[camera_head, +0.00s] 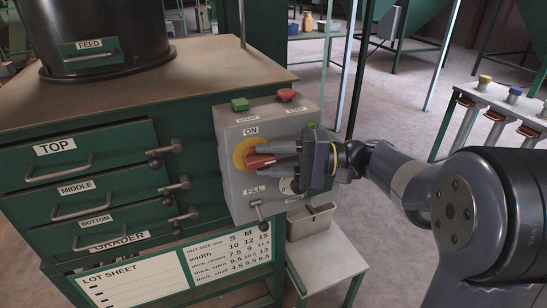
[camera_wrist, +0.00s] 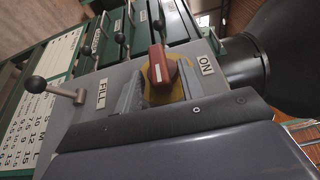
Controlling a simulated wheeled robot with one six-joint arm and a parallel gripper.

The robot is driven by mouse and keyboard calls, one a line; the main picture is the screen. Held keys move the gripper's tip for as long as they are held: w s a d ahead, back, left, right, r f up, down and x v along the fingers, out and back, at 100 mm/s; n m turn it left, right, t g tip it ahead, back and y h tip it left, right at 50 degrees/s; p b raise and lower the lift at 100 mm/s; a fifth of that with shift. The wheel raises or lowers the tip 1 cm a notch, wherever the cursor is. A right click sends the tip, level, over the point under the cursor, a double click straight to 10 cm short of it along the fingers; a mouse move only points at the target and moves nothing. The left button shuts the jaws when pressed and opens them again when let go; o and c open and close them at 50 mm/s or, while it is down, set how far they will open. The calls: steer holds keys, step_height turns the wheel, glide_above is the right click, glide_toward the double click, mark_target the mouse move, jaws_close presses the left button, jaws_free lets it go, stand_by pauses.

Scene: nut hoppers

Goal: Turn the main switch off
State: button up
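The main switch is a red handle (camera_head: 259,161) on a yellow disc (camera_head: 241,153), on the front of a grey control box (camera_head: 231,186). The ON label (camera_head: 250,131) is above it in the head view; the handle lies roughly sideways there, part hidden by my fingers. In the wrist view the red handle (camera_wrist: 160,69) stands over the yellow disc (camera_wrist: 181,87), with the ON label (camera_wrist: 207,64) to its right. My gripper (camera_head: 285,156) is at the switch, its fingers on either side of the handle. Yellow shows between the handle and the right finger in the wrist view.
A green START button (camera_head: 239,104) and red STOP button (camera_head: 287,94) top the box. The FILL lever (camera_head: 257,208) is below the switch. A grader cabinet with drawers (camera_head: 90,165) and lever knobs (camera_head: 180,186) stands left. A small bin (camera_head: 311,221) is below the box.

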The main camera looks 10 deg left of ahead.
steer(key=shift+d, duration=0.15)
steer(key=w+d, duration=0.1)
steer(key=d, duration=0.9)
steer(key=shift+w+d, duration=0.2)
steer(key=shift+w, duration=0.15)
steer(key=a, duration=0.3)
steer(key=s+a, duration=0.1)
steer(key=a, duration=0.6)
steer(key=shift+s+a, duration=0.25)
